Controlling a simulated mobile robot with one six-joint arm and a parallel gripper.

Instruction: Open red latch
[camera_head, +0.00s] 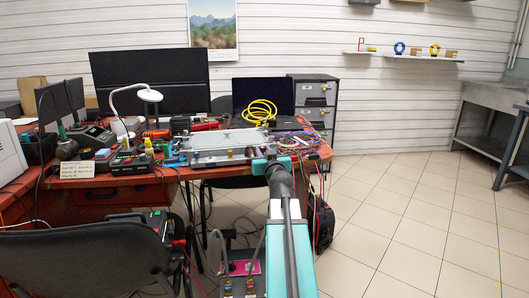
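A silver, flat-topped metal unit (225,141) lies at the front edge of the red workbench. Small coloured fittings line its front face, with a small red part (230,153) near the middle; it is too small to tell whether this is the red latch or how it stands. My teal and dark arm reaches up from the bottom of the picture, and its far end is at the unit's right front corner. My gripper's fingers cannot be made out there, so I see neither their opening nor any contact.
The red workbench (110,181) is crowded with tools, a lamp (150,95), a yellow hose coil (258,111) and tangled wires (296,141). A box with a pink panel (242,268) stands below. A dark chair (85,262) is at left. Tiled floor (410,220) at right is clear.

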